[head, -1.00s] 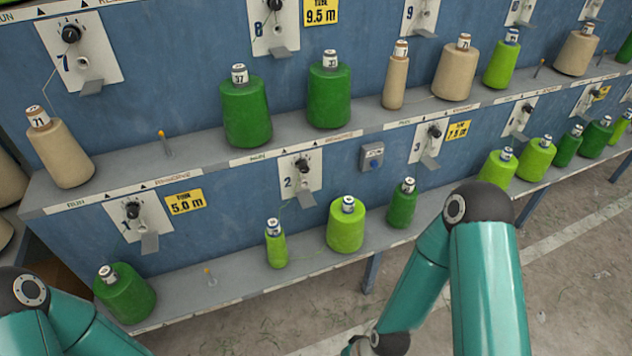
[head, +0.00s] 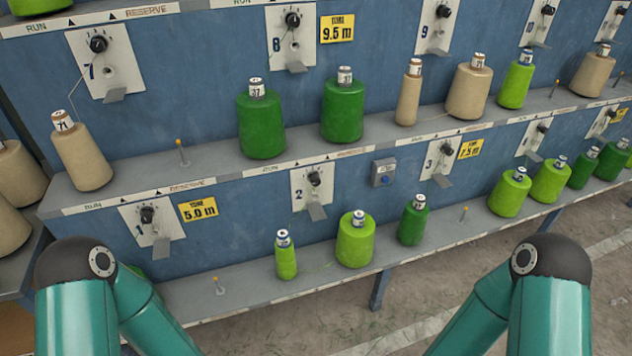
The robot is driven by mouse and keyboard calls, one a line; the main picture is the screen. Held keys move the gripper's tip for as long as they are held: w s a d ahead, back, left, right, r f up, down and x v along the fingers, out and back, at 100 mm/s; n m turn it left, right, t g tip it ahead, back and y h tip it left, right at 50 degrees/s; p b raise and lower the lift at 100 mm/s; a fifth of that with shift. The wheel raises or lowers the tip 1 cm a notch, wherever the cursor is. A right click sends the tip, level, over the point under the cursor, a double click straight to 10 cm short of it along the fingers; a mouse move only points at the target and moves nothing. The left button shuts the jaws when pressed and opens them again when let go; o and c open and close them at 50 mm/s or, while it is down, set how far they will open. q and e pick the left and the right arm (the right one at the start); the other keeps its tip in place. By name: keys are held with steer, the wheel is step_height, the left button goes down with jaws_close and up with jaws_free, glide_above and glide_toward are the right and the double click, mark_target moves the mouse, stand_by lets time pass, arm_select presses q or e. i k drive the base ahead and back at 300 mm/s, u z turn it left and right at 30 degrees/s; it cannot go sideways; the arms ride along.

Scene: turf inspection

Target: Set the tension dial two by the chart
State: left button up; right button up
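Tension dial two is a black knob (head: 314,178) on a white plate (head: 307,199) marked 2, on the lower row of the blue rack. A grey flap sticks out below the knob. The exact pointer setting is too small to read. No chart can be made out in this view. My two teal arms show at the bottom left and bottom right, but both grippers are out of the picture.
Green cones (head: 355,240) stand on the lower shelf below plate 2. Yellow tags (head: 198,208) read 5.0 m and 9.5 m. A bare peg (head: 218,286) stands at the lower left.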

mark_target(315, 180)
steer(key=z, duration=0.05)
steer(key=i, duration=1)
steer(key=u, duration=0.05)
